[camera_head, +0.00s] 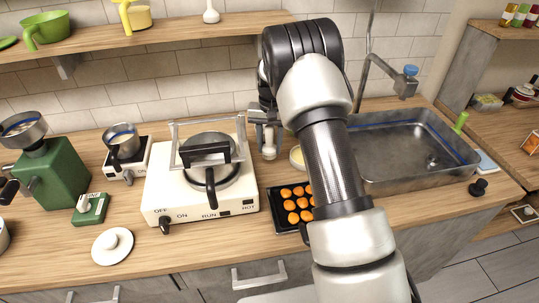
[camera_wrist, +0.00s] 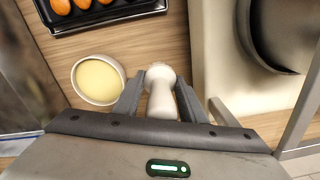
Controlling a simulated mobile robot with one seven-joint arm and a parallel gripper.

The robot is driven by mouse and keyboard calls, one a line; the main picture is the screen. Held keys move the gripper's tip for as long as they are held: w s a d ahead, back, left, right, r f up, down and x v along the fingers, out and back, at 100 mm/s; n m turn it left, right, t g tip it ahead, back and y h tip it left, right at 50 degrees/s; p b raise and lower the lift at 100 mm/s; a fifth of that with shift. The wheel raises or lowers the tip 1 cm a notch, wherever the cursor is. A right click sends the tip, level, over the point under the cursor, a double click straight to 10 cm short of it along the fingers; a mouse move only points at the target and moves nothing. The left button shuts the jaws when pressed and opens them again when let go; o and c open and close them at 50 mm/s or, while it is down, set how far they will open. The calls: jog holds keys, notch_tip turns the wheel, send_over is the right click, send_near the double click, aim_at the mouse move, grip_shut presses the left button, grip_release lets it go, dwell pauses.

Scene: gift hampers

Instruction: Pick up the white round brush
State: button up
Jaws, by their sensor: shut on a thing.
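My gripper (camera_wrist: 160,98) is shut on the white round brush (camera_wrist: 161,104), which stands between the two grey fingers in the wrist view. The brush has a pale round end and a narrower neck. In the head view the brush (camera_head: 269,147) shows at my gripper's tip, just right of the white cooker and behind the black tray. Part of it is hidden by the fingers. I cannot tell whether its lower end touches the counter.
A bowl of yellow stuff (camera_wrist: 98,80) is close left of my gripper. A black tray (camera_head: 284,222) holds several orange pieces. The white cooker (camera_head: 165,190) with a pot (camera_head: 226,176) stands left; the sink (camera_head: 379,174) is right. The shelf (camera_head: 165,34) is above.

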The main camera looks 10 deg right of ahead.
aim_at(270, 127)
notch_tip(270, 127, up, 13)
jog(key=shift+f, duration=0.2)
jog(key=shift+s+f, duration=0.1)
dwell(0.5)
